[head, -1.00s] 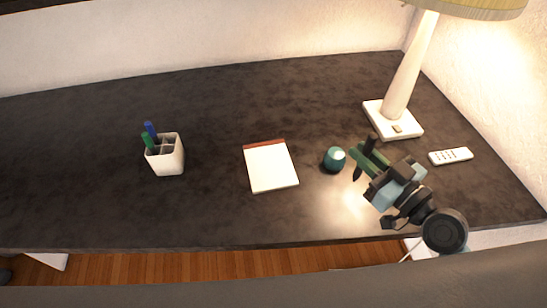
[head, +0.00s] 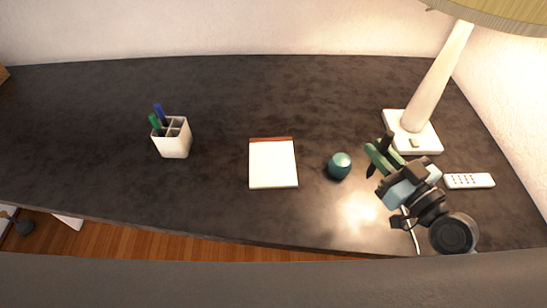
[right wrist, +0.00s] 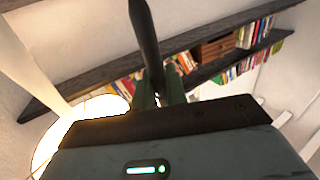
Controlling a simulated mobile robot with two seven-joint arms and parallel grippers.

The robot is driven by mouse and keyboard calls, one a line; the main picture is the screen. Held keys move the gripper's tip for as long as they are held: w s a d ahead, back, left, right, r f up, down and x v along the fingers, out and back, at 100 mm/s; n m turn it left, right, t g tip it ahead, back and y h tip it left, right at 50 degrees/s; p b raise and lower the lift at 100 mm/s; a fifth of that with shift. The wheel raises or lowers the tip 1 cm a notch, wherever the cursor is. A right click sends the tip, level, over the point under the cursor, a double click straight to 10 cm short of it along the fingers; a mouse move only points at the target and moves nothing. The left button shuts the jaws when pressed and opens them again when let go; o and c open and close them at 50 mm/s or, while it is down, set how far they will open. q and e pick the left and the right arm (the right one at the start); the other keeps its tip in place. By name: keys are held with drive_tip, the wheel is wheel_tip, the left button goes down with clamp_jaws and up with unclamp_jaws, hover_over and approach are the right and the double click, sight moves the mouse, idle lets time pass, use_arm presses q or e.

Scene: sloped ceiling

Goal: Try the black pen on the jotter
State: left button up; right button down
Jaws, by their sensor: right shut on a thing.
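My right gripper (head: 378,158) is shut on the black pen (head: 387,140), to the right of the jotter. The pen also shows in the right wrist view (right wrist: 145,38), sticking out past the fingers. In the head view its dark ends show on both sides of the green fingers, one slanting down toward the desk. The pen is apart from the jotter. The jotter (head: 273,165) lies flat on the desk, its page white and blank, with a reddish-brown band along its far edge. My left gripper is not in view.
A round teal object (head: 340,166) stands between jotter and right gripper. A white pen holder (head: 173,143) with a blue and a green pen stands at left. A lamp (head: 415,142) and a white remote (head: 469,181) are at right. The dark desk (head: 80,130) is otherwise clear.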

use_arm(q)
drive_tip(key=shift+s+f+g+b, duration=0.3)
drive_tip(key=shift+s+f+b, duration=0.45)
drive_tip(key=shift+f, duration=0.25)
use_arm(e)
drive_tip(key=w+f+m+h, duration=0.1)
drive_tip(key=h, duration=0.1)
drive_tip(key=w+f+m+t+h, duration=0.1)
drive_tip(key=m+h, duration=0.1)
drive_tip(key=h, duration=0.1)
drive_tip(key=w+f+m+h, duration=0.1)
drive_tip(key=m+h, duration=0.1)
drive_tip(key=h, duration=0.1)
drive_tip(key=shift+w+f, duration=0.15)
drive_tip(key=shift+f, duration=0.2)
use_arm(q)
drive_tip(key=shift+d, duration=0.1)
